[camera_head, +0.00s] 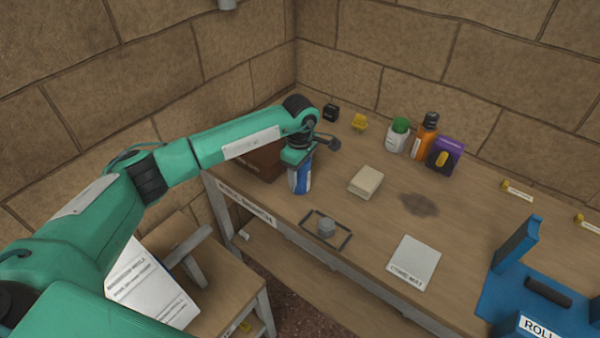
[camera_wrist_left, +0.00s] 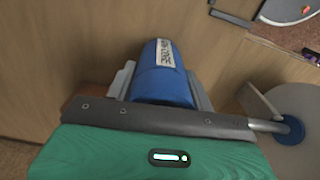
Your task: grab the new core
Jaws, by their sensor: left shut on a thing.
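The new core is a blue cylinder with a white label (camera_head: 300,178), roughly upright at the left end of the workbench in the head view. My left gripper (camera_head: 299,162) is above it and shut on it. In the left wrist view the blue core (camera_wrist_left: 161,85) sits between the two grey fingers of the left gripper (camera_wrist_left: 162,92), its label partly readable as "CORE". I cannot tell whether its bottom touches the bench. My right gripper is not in view.
A brown box (camera_head: 262,160) stands close behind the gripper. Bottles (camera_head: 398,136) stand behind. A blue stand (camera_head: 530,290) is at right.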

